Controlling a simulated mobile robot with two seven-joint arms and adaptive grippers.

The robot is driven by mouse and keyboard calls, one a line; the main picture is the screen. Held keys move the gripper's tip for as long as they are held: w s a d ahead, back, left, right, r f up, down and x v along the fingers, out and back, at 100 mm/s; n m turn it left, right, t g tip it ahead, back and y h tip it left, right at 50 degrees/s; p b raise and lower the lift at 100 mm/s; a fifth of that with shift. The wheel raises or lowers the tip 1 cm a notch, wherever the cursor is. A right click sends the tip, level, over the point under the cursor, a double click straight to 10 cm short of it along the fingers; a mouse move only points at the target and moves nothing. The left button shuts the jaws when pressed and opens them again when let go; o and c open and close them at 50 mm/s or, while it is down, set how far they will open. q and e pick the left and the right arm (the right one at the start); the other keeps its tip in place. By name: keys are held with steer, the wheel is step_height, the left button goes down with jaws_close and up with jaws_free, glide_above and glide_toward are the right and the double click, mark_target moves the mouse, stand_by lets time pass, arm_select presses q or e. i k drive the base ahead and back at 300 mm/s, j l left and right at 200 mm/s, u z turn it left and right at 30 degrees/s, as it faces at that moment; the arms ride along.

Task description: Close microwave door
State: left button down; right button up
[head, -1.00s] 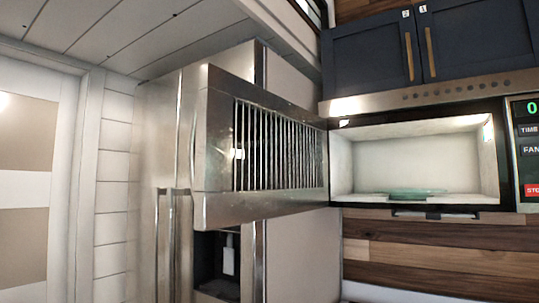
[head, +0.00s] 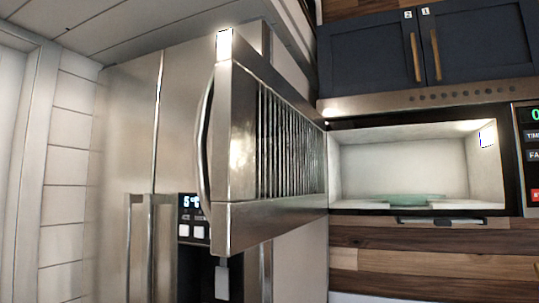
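The microwave (head: 424,171) is at the right of the head view, with its lit cavity exposed. A greenish glass plate (head: 410,200) lies inside on the cavity floor. Its door (head: 236,222) stands wide open, swung out to the left from the hinge at the cavity's left edge. The door has a steel frame, a slatted window and a curved handle (head: 205,145) on its free left edge. Neither of my grippers shows in the head view.
A steel fridge (head: 125,130) with vertical handles and a dispenser panel (head: 193,218) stands behind and left of the door. Dark blue cabinets (head: 372,60) are above the microwave. A wood-plank backsplash (head: 430,250) is below it.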

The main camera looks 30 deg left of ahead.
mark_target(270, 179)
steer(key=j+z, duration=0.1)
steer(key=j, duration=0.85)
steer(key=j+z, duration=0.1)
steer(key=j, duration=0.9)
steer(key=k, duration=0.05)
